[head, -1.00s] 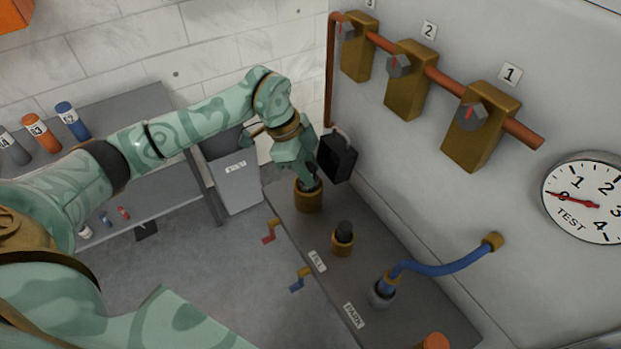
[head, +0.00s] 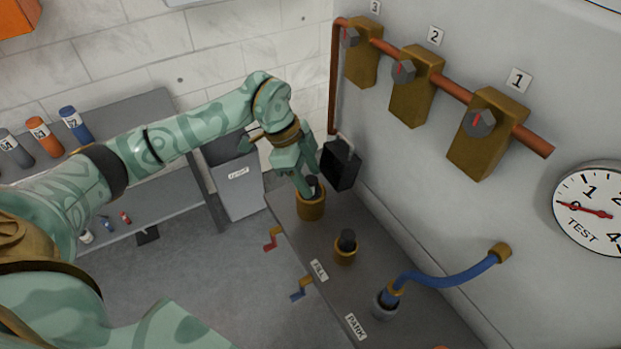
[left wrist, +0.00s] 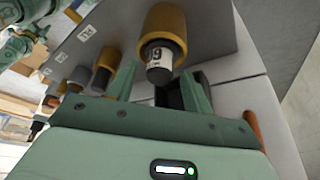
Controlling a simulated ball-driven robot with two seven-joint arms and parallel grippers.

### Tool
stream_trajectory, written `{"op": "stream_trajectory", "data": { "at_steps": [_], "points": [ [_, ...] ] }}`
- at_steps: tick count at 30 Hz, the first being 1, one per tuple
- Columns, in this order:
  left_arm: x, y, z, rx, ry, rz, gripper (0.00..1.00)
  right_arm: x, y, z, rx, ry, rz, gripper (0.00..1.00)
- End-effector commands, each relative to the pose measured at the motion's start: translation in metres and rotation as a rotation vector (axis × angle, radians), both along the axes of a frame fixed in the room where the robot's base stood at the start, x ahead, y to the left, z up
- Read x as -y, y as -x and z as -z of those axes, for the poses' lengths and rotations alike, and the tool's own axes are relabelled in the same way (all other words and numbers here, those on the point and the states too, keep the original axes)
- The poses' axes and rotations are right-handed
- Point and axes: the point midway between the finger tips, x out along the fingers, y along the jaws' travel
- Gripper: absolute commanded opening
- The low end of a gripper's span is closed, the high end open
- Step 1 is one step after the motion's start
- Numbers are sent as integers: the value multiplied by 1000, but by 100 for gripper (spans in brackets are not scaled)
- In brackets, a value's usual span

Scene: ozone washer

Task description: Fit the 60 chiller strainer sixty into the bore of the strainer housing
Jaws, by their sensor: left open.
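The strainer housing is a brass cup (head: 311,208) at the far end of the grey bench. The dark chiller strainer (head: 313,187) stands in its bore, with its upper part sticking out. In the left wrist view the strainer (left wrist: 158,60) shows a white label, upside down, that looks like 60, and the brass housing (left wrist: 163,22) surrounds its lower part. My left gripper (head: 310,182) is open at the protruding end, its fingers apart on either side. The fingers also show in the left wrist view (left wrist: 160,88). The seating depth is hidden. My right gripper is not in view.
A black box (head: 340,166) on the wall stands close beside my gripper. A smaller brass fitting (head: 346,250) with a black plug and a blue hose (head: 447,274) are nearer on the bench. Coloured cartridges (head: 44,137) stand on the left shelf; a grey bin (head: 240,187) is behind.

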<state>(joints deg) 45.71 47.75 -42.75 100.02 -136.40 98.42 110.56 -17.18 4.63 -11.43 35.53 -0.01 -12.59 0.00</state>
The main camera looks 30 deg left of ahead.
Motion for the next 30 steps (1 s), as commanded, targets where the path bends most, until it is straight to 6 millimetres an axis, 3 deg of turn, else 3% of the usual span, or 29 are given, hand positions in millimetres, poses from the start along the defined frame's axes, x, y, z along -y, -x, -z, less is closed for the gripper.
{"op": "stream_trajectory", "data": {
  "at_steps": [6,12,18,30],
  "points": [
    [-20,5,-54,6,-2,0,51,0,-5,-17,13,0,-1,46],
    [-34,9,-86,3,0,0,51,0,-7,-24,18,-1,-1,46],
    [-38,10,-96,2,1,1,51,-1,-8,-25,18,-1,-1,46],
    [-38,10,-96,1,1,1,51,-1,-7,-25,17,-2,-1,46]
  ]
}}
